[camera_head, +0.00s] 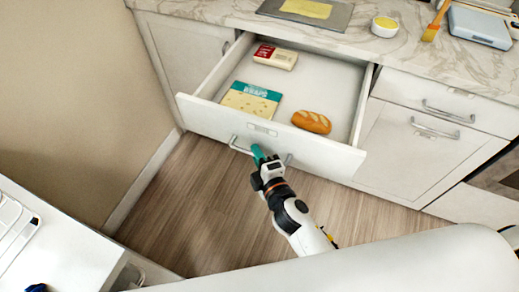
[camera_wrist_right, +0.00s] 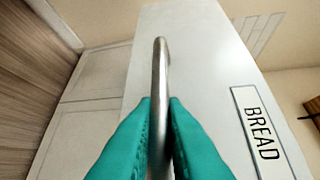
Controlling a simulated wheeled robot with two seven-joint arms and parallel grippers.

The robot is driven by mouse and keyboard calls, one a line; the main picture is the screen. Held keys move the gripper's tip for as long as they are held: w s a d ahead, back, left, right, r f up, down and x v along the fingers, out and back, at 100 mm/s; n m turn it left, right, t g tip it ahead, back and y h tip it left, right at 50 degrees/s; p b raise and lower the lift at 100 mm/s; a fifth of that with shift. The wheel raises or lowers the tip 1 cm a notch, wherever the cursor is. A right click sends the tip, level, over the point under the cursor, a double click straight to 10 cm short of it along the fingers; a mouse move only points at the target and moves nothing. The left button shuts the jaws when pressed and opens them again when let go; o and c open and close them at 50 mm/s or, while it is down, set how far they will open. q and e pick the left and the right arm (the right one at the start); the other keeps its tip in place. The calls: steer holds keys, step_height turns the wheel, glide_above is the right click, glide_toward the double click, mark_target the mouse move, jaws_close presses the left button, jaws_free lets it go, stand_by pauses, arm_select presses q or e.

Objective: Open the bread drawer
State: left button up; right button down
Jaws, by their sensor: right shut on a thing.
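The bread drawer (camera_head: 262,131) is pulled well out from the white cabinet in the head view. Inside lie a bread loaf (camera_head: 311,122), a teal-and-yellow wraps pack (camera_head: 250,100) and a red-and-cream packet (camera_head: 275,57). Its front carries a BREAD label (camera_wrist_right: 261,133), readable in the right wrist view. My right gripper (camera_head: 258,154) is at the drawer front, its teal fingers shut on the metal bar handle (camera_wrist_right: 160,75), one on each side in the wrist view. The handle also shows partly in the head view (camera_head: 234,146). My left gripper is not in view.
A marble counter (camera_head: 400,55) above holds a grey board (camera_head: 306,12), a yellow-topped tub (camera_head: 384,26), a brush (camera_head: 433,26) and a scale (camera_head: 480,27). A closed drawer (camera_head: 445,102) is at right. A white surface (camera_head: 50,240) stands at lower left. Wood floor (camera_head: 215,205) is clear between.

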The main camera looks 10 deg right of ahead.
steer(key=shift+s, duration=0.1)
stand_by(0.3)
steer(key=c, duration=1.8)
jaws_free()
steer(key=shift+o, duration=0.2)
steer(key=b+v, duration=0.2)
steer(key=v, duration=1)
steer(key=shift+a, duration=0.1)
